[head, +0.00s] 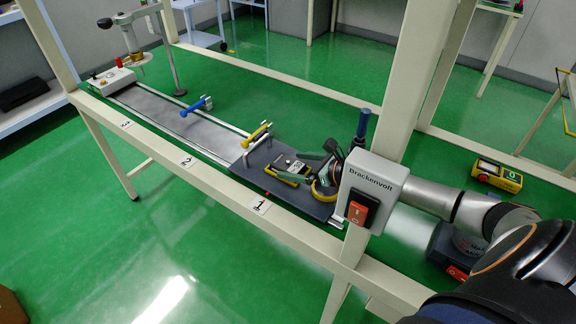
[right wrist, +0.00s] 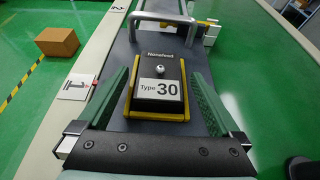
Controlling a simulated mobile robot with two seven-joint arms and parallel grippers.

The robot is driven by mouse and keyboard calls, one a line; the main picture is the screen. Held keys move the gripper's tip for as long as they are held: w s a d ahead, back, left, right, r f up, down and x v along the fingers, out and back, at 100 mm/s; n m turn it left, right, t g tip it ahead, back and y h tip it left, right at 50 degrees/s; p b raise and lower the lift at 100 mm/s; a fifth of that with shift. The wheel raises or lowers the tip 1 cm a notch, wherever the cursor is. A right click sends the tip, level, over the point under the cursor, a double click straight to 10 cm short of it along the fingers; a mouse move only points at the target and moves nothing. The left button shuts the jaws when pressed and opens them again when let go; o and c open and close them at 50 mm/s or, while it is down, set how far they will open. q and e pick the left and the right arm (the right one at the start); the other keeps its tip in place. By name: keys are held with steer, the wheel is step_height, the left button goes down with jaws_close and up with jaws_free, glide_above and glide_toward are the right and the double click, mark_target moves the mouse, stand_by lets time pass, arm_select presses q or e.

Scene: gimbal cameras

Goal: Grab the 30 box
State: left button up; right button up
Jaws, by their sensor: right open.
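The 30 box is a small dark box with yellow sides, a metal knob and a white label reading "Type 30" (right wrist: 158,102). It lies on a dark grey plate, which shows in the head view (head: 245,165). In the head view the box (head: 289,174) is partly hidden by my gripper. My right gripper (head: 310,170) reaches in from the right over the plate. In the right wrist view its green fingers (right wrist: 160,92) stand open on either side of the box, with gaps between them and it. My left gripper is not in view.
A grey box marked Brackenvolt (head: 375,186) with a red switch hangs on the frame post beside my right arm. A metal handle (right wrist: 162,22) stands on the plate beyond the 30 box. Blue (head: 197,105) and yellow (head: 257,135) clamp levers stand along the rail.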

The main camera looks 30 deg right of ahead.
steer(key=shift+w+a+f, duration=0.25)
steer(key=shift+w, duration=0.3)
